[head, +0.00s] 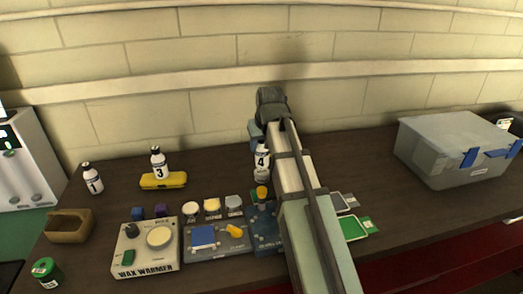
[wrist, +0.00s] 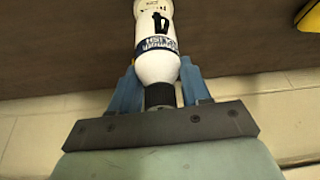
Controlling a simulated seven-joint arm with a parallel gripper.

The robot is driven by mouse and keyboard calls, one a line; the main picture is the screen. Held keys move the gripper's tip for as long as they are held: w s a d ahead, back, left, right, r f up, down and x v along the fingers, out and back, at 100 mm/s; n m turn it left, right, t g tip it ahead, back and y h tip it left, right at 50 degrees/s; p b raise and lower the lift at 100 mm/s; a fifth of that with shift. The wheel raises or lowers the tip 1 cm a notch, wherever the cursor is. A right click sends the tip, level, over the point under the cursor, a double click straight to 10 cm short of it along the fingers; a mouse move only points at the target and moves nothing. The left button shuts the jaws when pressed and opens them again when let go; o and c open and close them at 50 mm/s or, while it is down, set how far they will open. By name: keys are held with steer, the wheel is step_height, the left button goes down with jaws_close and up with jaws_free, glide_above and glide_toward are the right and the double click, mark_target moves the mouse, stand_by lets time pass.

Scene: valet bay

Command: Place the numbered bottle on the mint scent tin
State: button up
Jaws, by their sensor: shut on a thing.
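A round green tin (head: 46,271) with a pale label stands at the front left. A flat green item (head: 353,228) lies right of my arm, partly hidden. I cannot read which one is the mint scent tin.
A wax warmer (head: 130,258), a grey tray (head: 210,254) and a brown holder (head: 68,227) are in front. A grey lidded bin (head: 440,150) is at right.

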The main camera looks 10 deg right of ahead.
steer(key=shift+f, duration=1.2)
steer(key=shift+f, duration=0.15)
steer(key=o, duration=1.2)
steer(key=shift+c, duration=0.2)
steer(key=v, duration=1.2)
steer(key=shift+w, duration=0.1)
